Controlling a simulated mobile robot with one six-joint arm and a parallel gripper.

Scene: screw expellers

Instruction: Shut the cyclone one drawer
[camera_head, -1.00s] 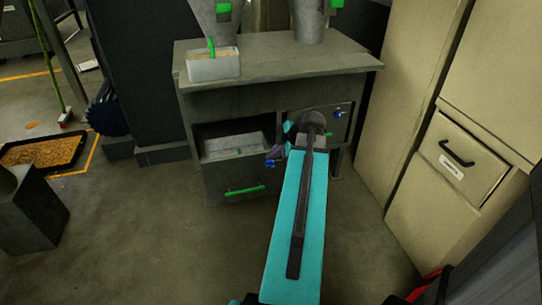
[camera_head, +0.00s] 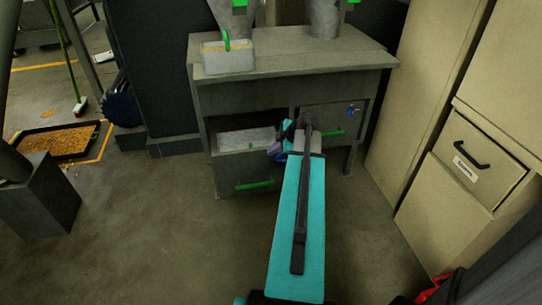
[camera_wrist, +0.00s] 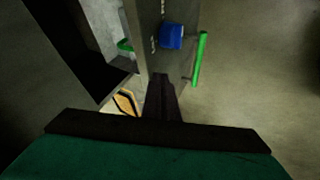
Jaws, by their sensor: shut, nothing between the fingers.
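The lower-left drawer (camera_head: 235,174) of the grey cabinet stands pulled open, with a green bar handle on its front and a pale bin (camera_head: 246,138) inside. I take it for the cyclone one drawer; its label is not readable. A blue piece (camera_wrist: 171,36) sits on the drawer front, beside the green handle (camera_wrist: 200,60) in the wrist view. My gripper (camera_head: 276,148) is shut and empty at the right end of the open drawer's front. In the wrist view its fingertips (camera_wrist: 162,80) are close to the front's upper edge; contact cannot be told.
A closed drawer (camera_head: 326,116) with a blue piece and green handle is to the right. A small bin (camera_head: 228,60) stands on the cabinet top (camera_head: 300,50). Beige cabinets (camera_head: 440,120) stand at right. The floor (camera_head: 180,230) before the drawer is clear.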

